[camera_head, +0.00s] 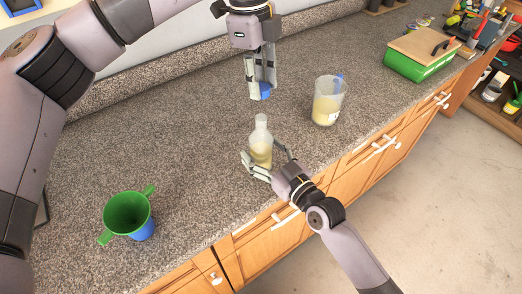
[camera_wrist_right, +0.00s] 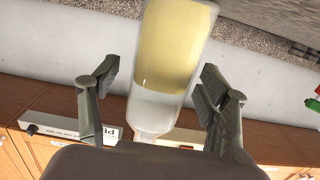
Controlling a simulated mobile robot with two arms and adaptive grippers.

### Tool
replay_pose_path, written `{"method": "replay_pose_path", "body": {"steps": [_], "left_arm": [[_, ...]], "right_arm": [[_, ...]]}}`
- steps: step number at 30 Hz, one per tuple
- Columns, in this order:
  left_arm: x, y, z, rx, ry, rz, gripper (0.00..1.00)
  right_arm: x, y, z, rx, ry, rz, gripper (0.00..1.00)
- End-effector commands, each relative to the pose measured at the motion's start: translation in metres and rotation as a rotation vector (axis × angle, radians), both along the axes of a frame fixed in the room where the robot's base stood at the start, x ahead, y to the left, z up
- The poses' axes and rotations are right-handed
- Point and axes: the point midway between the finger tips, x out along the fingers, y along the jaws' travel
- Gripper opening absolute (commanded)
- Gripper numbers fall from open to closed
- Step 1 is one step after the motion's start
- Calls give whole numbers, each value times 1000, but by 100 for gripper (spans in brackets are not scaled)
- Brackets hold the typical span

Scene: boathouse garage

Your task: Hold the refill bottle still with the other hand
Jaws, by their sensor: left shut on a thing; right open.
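The refill bottle (camera_head: 261,150), clear with a narrow neck and pale yellow liquid inside, stands upright on the speckled counter near its front edge. My right gripper (camera_head: 268,164) is open around its lower part. In the right wrist view the bottle (camera_wrist_right: 175,60) appears between the two fingers (camera_wrist_right: 160,82), with a visible gap on each side. My left gripper (camera_head: 260,82) is above and behind the bottle, pointing down and shut on a small blue thing (camera_head: 265,92), mostly hidden by the fingers.
A clear jug (camera_head: 326,108) with yellow liquid and a blue handle stands right of the bottle. A green two-handled cup (camera_head: 127,212) with a blue lower part is at front left. A green box (camera_head: 418,66) with a wooden lid sits at back right. The counter (camera_head: 190,130) between is clear.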

Motion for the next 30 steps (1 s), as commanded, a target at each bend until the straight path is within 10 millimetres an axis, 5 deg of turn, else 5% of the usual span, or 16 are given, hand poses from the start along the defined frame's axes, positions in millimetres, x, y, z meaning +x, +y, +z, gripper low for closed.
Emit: {"method": "replay_pose_path", "body": {"steps": [13, 30], "left_arm": [[0, 0, 0, 0, 0, 0, 19], [0, 0, 0, 0, 0, 0, 19]], "right_arm": [[8, 6, -1, 0, 1, 1, 70], [8, 6, 0, -1, 1, 0, 33]]}}
